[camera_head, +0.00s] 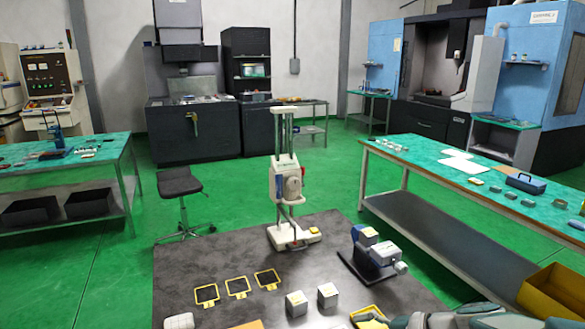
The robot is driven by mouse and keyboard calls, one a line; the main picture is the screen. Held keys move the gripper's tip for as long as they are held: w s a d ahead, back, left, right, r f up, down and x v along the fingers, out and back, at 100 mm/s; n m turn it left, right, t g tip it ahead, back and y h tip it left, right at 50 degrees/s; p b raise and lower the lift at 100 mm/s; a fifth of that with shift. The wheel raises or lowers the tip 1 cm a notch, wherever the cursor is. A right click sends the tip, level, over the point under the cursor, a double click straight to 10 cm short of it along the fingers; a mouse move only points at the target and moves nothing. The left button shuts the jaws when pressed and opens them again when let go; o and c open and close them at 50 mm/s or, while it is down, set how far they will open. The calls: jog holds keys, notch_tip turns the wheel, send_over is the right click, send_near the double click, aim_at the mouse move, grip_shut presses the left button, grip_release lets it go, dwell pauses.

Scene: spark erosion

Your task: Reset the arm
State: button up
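Part of my arm (470,318), pale grey-green, shows along the bottom edge at the right, cut off by the frame. Its left end, which appears to be my gripper (385,319), is at the bottom edge by a yellow tray (362,312) on the dark table. The fingers are too small and cut off to tell whether they are open or shut. No held object can be made out.
The dark table (215,260) carries a white column device (287,190), a blue-grey device (372,255), two grey blocks (297,303) (328,295) and several yellow frames (237,287). A green-topped bench (420,160) and yellow bin (555,292) stand right; a stool (180,185) left.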

jog(key=s+d+r+n+h, duration=0.2)
jog(key=s+r+n+h, duration=0.1)
jog(key=s+n+h, duration=0.7)
jog(key=s+n, duration=0.1)
jog(key=s, duration=0.1)
jog(key=shift+s+d+r, duration=0.15)
jog(key=shift+s+r, duration=0.2)
jog(key=shift+s, duration=0.05)
